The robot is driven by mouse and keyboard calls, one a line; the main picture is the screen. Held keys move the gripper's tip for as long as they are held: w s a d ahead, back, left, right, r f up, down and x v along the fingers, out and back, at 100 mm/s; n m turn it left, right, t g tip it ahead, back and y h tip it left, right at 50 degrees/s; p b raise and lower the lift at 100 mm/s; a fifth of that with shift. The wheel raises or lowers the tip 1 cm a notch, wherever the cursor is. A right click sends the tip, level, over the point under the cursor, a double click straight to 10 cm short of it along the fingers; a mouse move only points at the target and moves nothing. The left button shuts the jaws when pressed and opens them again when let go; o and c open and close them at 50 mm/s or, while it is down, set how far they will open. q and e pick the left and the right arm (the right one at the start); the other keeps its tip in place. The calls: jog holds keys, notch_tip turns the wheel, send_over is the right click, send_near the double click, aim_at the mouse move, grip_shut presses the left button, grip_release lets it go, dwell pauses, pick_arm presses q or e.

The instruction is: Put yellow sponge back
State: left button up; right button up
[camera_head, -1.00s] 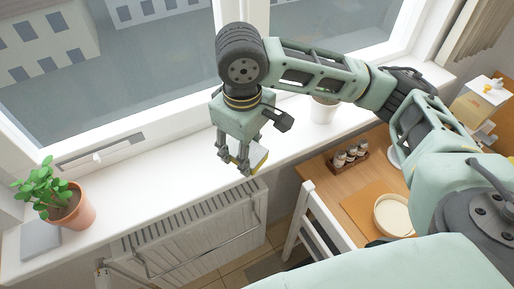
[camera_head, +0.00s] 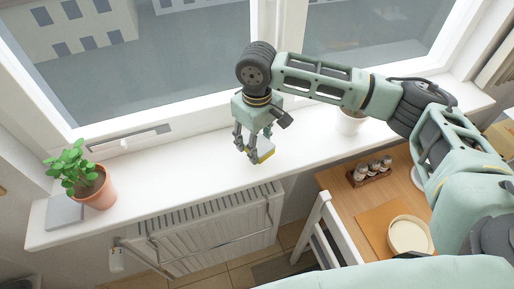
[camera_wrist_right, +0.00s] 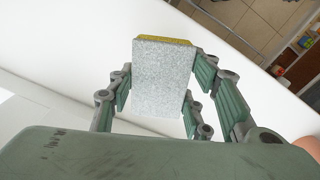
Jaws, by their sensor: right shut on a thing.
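The yellow sponge (camera_head: 266,152) is held by my right gripper (camera_head: 252,150) over the white windowsill, near its front edge. In the right wrist view the sponge (camera_wrist_right: 162,75) shows a broad grey face and a thin yellow edge at the top. The fingers of my right gripper (camera_wrist_right: 165,92) close on it from both sides. I cannot tell how high the sponge is above the sill. My left gripper is not in view.
The white windowsill (camera_head: 180,165) is largely clear. A potted plant (camera_head: 95,190) stands at its left end beside a grey flat object (camera_head: 64,212). A white pot (camera_head: 350,122) stands behind my right arm. Below are a radiator (camera_head: 210,235), a white chair (camera_head: 322,225) and a wooden table (camera_head: 345,190).

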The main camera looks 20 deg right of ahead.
notch_tip(320, 180, down, 3)
jog(key=shift+s+f+p, duration=0.1)
jog(key=shift+f+p, duration=0.05)
jog(key=shift+p, duration=0.4)
jog(key=shift+f, duration=0.25)
jog(key=o, duration=1)
notch_tip(320, 180, up, 12)
jog(key=shift+r+b, duration=0.1)
jog(key=shift+b, duration=1)
jog(key=shift+s, duration=0.1)
